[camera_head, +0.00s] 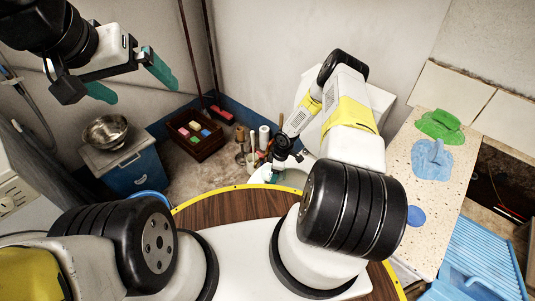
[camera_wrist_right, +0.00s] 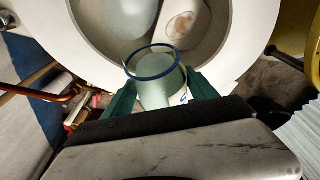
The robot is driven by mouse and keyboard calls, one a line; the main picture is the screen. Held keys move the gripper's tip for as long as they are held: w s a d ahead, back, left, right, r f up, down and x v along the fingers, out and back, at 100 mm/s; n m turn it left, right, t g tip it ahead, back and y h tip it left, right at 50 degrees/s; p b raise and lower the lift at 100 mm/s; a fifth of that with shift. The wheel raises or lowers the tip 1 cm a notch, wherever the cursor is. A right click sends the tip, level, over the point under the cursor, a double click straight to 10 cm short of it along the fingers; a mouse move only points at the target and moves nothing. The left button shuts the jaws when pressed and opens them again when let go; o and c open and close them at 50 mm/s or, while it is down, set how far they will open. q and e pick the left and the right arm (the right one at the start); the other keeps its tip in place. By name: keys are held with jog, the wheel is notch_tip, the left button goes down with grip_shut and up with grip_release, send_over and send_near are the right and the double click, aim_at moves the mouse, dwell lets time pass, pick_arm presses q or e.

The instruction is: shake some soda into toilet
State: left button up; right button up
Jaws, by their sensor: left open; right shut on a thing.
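The toilet (camera_wrist_right: 245,48) fills the upper part of the right wrist view, with its white rim around an open bowl and a brownish patch inside. My right gripper (camera_wrist_right: 160,82) is shut on the soda container (camera_wrist_right: 155,92), a pale cup with a dark blue rim, held over the near part of the toilet. The cup's mouth faces the bowl and the camera; whether powder is falling cannot be told. In the head view the toilet (camera_head: 262,178) is mostly hidden behind my right arm. My left gripper (camera_head: 130,82) is open and empty, raised at upper left.
A blue cabinet (camera_head: 137,177) with a metal bowl (camera_head: 106,131) stands at left. A dark crate (camera_head: 197,134) with colourful items and several bottles sit by the wall. A speckled counter (camera_head: 400,165) with green and blue cloths is at right.

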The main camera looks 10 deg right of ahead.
notch_tip(320, 180, up, 31)
jog(key=s+m+t+h, duration=0.1)
jog(key=s+m+t, duration=0.1)
jog(key=m, duration=0.8)
jog(key=w+f+n, duration=0.1)
jog(key=f+n, duration=0.1)
jog(key=f, duration=0.4)
jog(key=w+f+n+y, duration=0.1)
jog(key=f+n, duration=0.1)
jog(key=f, duration=0.4)
jog(key=w+f+n, duration=0.1)
jog(key=f+n, duration=0.1)
jog(key=f, duration=0.3)
jog(key=shift+d+f+g+y, duration=0.3)
jog(key=shift+d+f, duration=0.05)
jog(key=shift+f, duration=0.05)
jog(key=f+n, duration=0.1)
jog(key=f, duration=0.4)
jog(key=s+f+n, duration=0.1)
jog(key=f+n, duration=0.1)
jog(key=f, duration=0.4)
jog(key=s+f+n+g, duration=0.1)
jog(key=f+n, duration=0.1)
jog(key=f, duration=0.4)
jog(key=shift+a+f+y, duration=0.2)
jog(key=shift+a+y, duration=0.1)
jog(key=shift+y, duration=0.1)
